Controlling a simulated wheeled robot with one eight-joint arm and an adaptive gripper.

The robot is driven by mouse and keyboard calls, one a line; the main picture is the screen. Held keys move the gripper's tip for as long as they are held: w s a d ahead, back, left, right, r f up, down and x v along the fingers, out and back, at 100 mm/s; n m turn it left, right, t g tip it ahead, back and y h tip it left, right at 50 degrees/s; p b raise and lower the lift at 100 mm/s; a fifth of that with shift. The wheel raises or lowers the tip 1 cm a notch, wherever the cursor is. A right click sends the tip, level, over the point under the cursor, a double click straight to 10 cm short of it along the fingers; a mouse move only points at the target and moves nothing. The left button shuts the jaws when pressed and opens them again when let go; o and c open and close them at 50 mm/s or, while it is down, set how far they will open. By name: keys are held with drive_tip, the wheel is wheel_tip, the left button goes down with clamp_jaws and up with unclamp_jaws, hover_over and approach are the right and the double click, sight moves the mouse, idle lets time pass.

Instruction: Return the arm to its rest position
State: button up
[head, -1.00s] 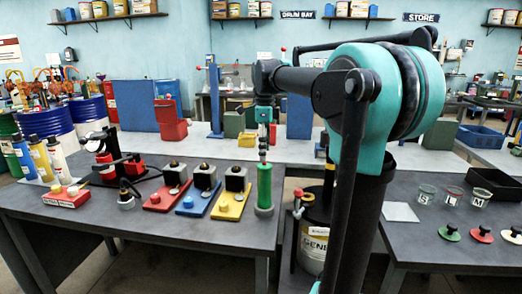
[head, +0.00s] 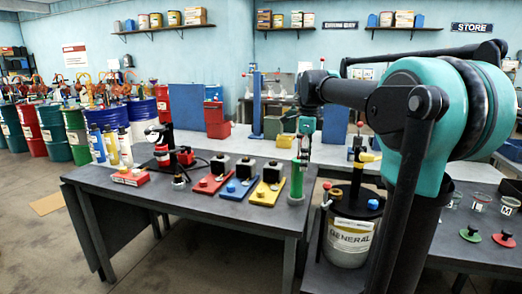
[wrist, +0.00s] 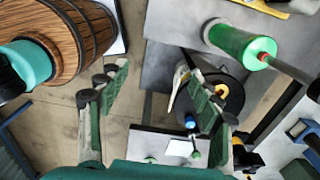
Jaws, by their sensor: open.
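My arm reaches out from the right of the head view, bent at its big teal joint (head: 408,100). My gripper (head: 303,150) hangs down from the arm's far end, in line with the top of a green cylinder on the bench. In the wrist view my gripper (wrist: 157,72) has its two green pads spread wide, with nothing held between them. The green cylinder (wrist: 238,44) lies off to the upper right there, clear of the space between the pads. It also shows in the head view (head: 296,184), standing upright at the bench's right end.
The dark bench (head: 230,212) carries red, blue and yellow block stands (head: 270,183). A GENERAL drum (head: 350,240) stands right of it. A wooden barrel (wrist: 85,35) fills the wrist view's upper left. Coloured drums (head: 77,135) line the back left; floor at front left is open.

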drive_tip(key=s+d+f+n+t, duration=0.2)
drive_tip(key=s+f+n, duration=0.8)
drive_tip(key=f, duration=0.4)
drive_tip(key=s+d+f+n+t, duration=0.2)
drive_tip(key=s+f+n, duration=0.9)
drive_tip(key=f, duration=0.3)
drive_tip(key=shift+s+f, duration=0.2)
drive_tip(key=shift+f, duration=0.1)
